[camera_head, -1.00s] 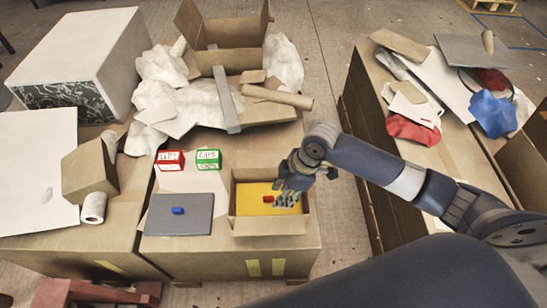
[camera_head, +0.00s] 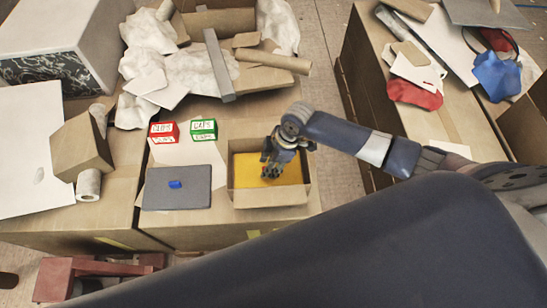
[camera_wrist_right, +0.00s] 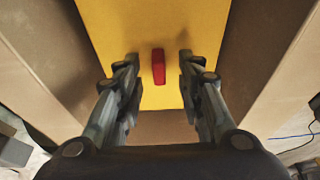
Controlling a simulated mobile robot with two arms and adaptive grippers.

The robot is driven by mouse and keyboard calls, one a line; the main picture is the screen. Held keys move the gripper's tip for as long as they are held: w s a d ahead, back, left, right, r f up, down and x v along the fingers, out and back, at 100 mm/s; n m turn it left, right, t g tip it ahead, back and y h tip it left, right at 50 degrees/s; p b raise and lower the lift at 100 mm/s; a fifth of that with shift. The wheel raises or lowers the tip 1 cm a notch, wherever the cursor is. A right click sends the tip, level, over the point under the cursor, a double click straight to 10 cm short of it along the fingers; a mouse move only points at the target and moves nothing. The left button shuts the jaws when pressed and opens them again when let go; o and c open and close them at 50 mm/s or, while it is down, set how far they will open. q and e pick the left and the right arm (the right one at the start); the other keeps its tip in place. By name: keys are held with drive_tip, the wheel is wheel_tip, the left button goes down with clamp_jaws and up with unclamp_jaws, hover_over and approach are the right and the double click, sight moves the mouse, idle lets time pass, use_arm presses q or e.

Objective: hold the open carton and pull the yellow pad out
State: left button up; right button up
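The open carton (camera_head: 270,198) stands near the front edge of the table, with the yellow pad (camera_head: 296,166) lying flat inside. A small red block (camera_wrist_right: 158,66) sits on the pad in the wrist view; in the head view the gripper mostly hides it. My right gripper (camera_head: 272,172) is inside the carton outline, pointing down at the pad. In the wrist view its two fingers (camera_wrist_right: 158,78) are open on either side of the red block, with a gap to each side. My left gripper is not in view, and nothing visible holds the carton.
Left of the carton lies a grey pad (camera_head: 155,199) with a blue block (camera_head: 175,184). A red box (camera_head: 164,131) and a green box (camera_head: 204,129) stand behind. Crumpled white material (camera_head: 205,75) and a tube (camera_head: 272,61) lie farther back.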

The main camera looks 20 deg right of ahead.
drive_tip(key=shift+a+f, duration=0.1)
drive_tip(key=shift+f, duration=0.2)
clamp_jaws()
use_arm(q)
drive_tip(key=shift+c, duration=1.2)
